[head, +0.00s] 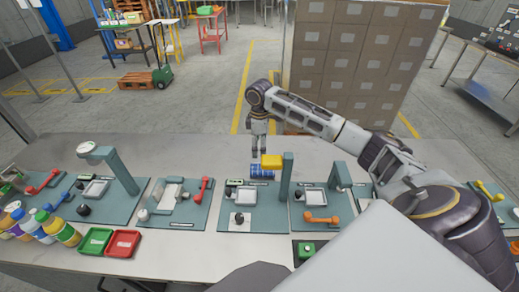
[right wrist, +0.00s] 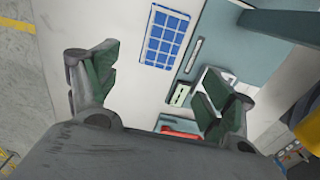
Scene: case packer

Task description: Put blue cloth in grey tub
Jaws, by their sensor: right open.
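A blue cloth with a pale grid pattern (right wrist: 165,38) lies flat on the light table top. In the head view the blue cloth (head: 261,173) lies at the far side of the table, partly hidden by a yellow block. My right gripper (head: 258,151) hangs pointing down above the far edge of the table, behind the cloth. In the right wrist view my right gripper (right wrist: 155,90) has its fingers wide apart with nothing between them, and the cloth is ahead of them. I cannot make out a grey tub in either view. My left gripper is not in view.
A yellow block (head: 271,161) on a teal post (head: 286,177) stands close to the cloth. Teal station boards with fixtures line the table. A green tray (head: 95,241), a red tray (head: 122,243) and several bottles (head: 58,228) are at the left. Stacked cartons (head: 350,60) stand behind.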

